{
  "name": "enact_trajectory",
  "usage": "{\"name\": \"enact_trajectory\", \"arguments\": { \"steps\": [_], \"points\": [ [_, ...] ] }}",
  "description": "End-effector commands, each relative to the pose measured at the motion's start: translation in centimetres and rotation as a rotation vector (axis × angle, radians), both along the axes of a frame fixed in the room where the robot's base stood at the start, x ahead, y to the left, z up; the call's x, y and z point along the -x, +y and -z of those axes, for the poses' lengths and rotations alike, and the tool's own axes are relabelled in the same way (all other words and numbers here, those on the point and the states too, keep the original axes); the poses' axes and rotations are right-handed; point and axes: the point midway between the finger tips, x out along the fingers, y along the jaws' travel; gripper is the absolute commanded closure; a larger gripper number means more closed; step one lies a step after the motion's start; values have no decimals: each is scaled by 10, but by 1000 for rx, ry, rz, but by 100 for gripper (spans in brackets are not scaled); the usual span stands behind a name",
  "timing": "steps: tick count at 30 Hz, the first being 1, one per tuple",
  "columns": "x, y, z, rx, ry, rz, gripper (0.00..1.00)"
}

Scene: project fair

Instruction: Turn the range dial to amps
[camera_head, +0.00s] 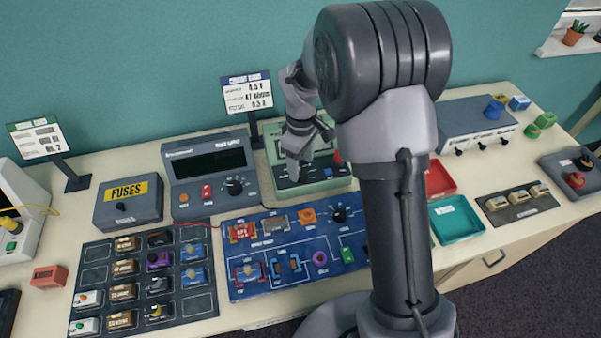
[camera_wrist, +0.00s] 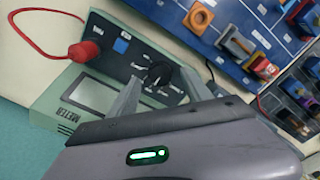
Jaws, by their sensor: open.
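The green meter (camera_head: 333,184) stands at the back of the table, partly hidden behind my arm in the head view. In the wrist view the meter (camera_wrist: 52,97) shows its grey display (camera_wrist: 90,96) and a black round range dial (camera_wrist: 158,73) on its dark panel. The dial's markings are too small to read. My gripper (camera_wrist: 160,76) is open, with one finger on each side of the dial. I cannot tell whether either finger touches it. In the head view my gripper (camera_head: 294,172) is low over the meter's front panel, and the dial is hidden.
A red plug with a red cable (camera_wrist: 84,52) sits at the meter's panel beside a blue socket (camera_wrist: 121,45). A power supply (camera_head: 208,164) stands left of the meter. A blue circuit board (camera_head: 225,284) lies in front. A sign (camera_head: 248,94) stands behind.

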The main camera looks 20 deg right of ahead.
Motion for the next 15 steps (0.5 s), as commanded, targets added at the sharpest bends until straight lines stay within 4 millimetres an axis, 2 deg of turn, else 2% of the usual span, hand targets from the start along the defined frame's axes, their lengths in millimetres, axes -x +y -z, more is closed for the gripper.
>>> {"name": "enact_trajectory", "arguments": {
  "steps": [1, 5, 14, 15],
  "points": [
    [0, 0, 11, -1, 1, 1, 43],
    [0, 0, 24, -1, 1, 1, 43],
    [0, 0, 26, -1, -1, 1, 43],
    [0, 0, 26, -1, -1, 1, 50]
  ]
}}
